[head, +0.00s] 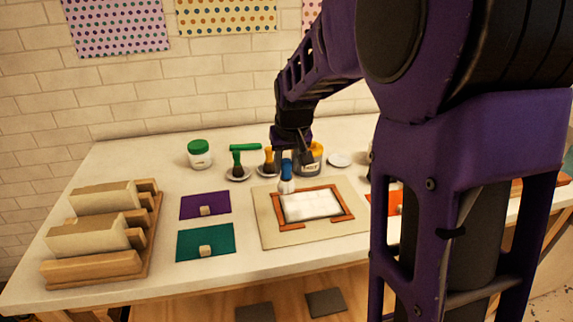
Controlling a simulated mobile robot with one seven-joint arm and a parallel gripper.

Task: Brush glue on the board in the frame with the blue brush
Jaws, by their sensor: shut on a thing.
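My gripper (287,157) is shut on the blue brush (287,171) and holds it upright, bristles down. The brush's pale tip is at the back left corner of the frame (284,226); I cannot tell whether it touches anything. The frame is made of orange-brown wooden corner pieces on a beige base (272,237). The white board (312,206) lies inside the frame. A grey pot with a yellow-orange rim and dark lettering (312,168) stands just behind the frame, partly hidden by my gripper.
A green-lidded jar (199,153) is at the back left. Purple (190,208) and teal (188,243) mats hold small blocks. Wooden blocks (92,238) fill the left end. My arm hides much of the right side.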

